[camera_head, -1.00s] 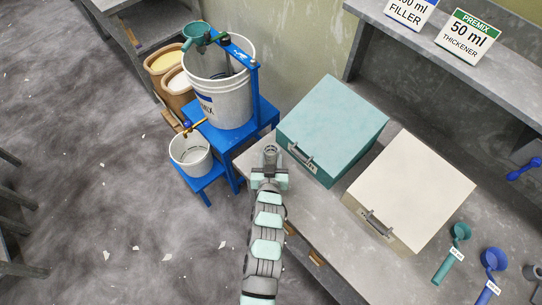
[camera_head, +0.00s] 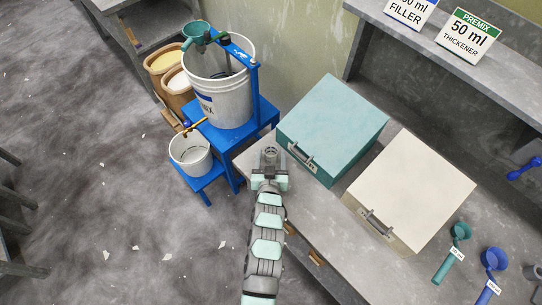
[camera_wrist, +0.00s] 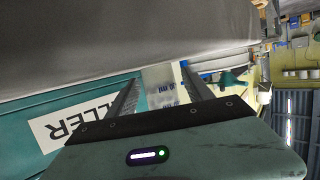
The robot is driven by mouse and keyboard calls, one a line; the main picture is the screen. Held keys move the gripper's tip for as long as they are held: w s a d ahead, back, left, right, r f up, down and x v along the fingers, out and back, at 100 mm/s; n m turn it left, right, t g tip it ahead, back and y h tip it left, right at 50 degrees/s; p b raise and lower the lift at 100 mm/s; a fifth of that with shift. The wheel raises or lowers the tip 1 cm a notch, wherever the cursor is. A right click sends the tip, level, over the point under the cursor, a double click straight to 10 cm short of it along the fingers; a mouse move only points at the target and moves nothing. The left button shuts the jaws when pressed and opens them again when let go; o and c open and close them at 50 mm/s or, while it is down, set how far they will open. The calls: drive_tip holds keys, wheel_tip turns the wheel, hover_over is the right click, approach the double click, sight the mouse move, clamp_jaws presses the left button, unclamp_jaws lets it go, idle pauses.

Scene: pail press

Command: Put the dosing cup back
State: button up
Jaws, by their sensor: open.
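A small clear-grey cup (camera_head: 271,151), which looks like the dosing cup, stands on the grey bench near its left edge, just left of the teal box. In the wrist view the cup (camera_wrist: 163,88) shows pale and see-through with blue print, between the two fingers. My gripper (camera_head: 270,159) is open around it, one finger on each side. The wrist view shows my gripper (camera_wrist: 157,82) with gaps beside the cup; whether either finger touches it I cannot tell. The cup's lower part is hidden.
A teal box (camera_head: 335,115) and a cream box (camera_head: 420,185) stand on the bench to the right. A teal scoop (camera_head: 455,245) and a blue scoop (camera_head: 492,262) lie farther right. A white pail (camera_head: 225,100) on a blue stand (camera_head: 262,118) and a smaller pail (camera_head: 188,158) are left.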

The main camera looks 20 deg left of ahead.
drive_tip(key=v, duration=1.2)
drive_tip(key=shift+r, duration=0.15)
